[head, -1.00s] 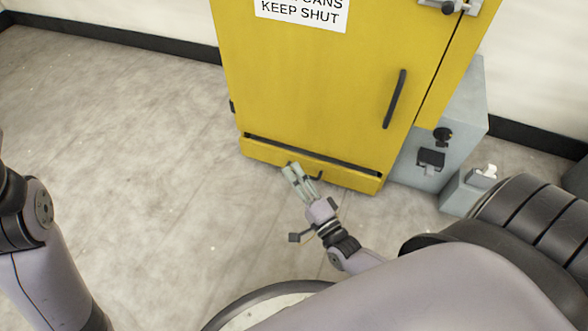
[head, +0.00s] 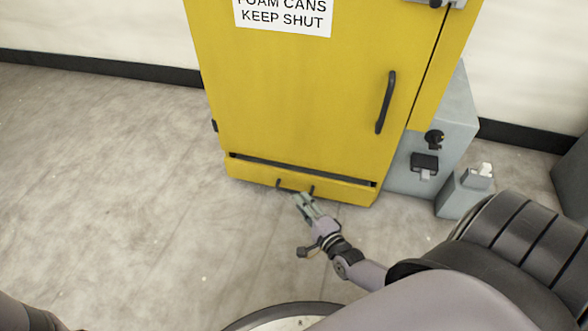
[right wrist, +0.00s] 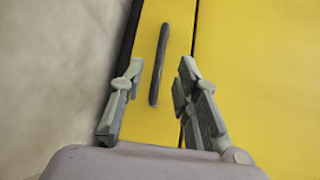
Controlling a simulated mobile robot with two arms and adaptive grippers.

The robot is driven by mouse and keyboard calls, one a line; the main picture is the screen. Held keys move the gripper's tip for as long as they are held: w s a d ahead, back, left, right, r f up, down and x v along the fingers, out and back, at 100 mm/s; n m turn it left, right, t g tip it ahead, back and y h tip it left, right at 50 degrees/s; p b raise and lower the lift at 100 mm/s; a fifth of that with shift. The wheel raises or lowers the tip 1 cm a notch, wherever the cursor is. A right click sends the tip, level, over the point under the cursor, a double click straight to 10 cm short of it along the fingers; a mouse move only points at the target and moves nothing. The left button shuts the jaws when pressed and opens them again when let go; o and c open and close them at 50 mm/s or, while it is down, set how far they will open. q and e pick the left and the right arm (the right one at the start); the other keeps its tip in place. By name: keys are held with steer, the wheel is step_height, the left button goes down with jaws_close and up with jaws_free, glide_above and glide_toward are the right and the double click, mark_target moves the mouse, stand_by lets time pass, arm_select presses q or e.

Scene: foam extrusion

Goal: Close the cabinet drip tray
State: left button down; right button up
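The drip tray (head: 345,191) is a low yellow drawer at the foot of the yellow cabinet (head: 300,100). A dark gap shows along its top edge. Its front has a dark bar handle, partly hidden in the head view. My right gripper (head: 302,199) is just in front of the tray, low by the handle. In the right wrist view the open fingers (right wrist: 155,92) point at the yellow tray front (right wrist: 148,122), with the dark handle (right wrist: 158,65) beyond and between them. The fingers hold nothing; contact with the tray cannot be told. My left gripper is out of view.
The cabinet door has a dark handle (head: 385,103) and a "KEEP SHUT" label (head: 283,17). A grey box unit (head: 418,176) and a smaller grey box (head: 458,193) stand right of the cabinet. The floor to the left (head: 110,180) is clear.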

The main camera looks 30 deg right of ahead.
steer(key=w, duration=0.1)
steer(key=w+b, duration=0.1)
steer(key=w, duration=0.1)
steer(key=w+b, duration=0.1)
steer(key=w, duration=0.1)
steer(key=shift+w+d+f, duration=0.15)
steer(key=shift+d+f, duration=0.05)
steer(key=shift+f, duration=0.2)
steer(key=shift+c, duration=0.5)
jaws_close()
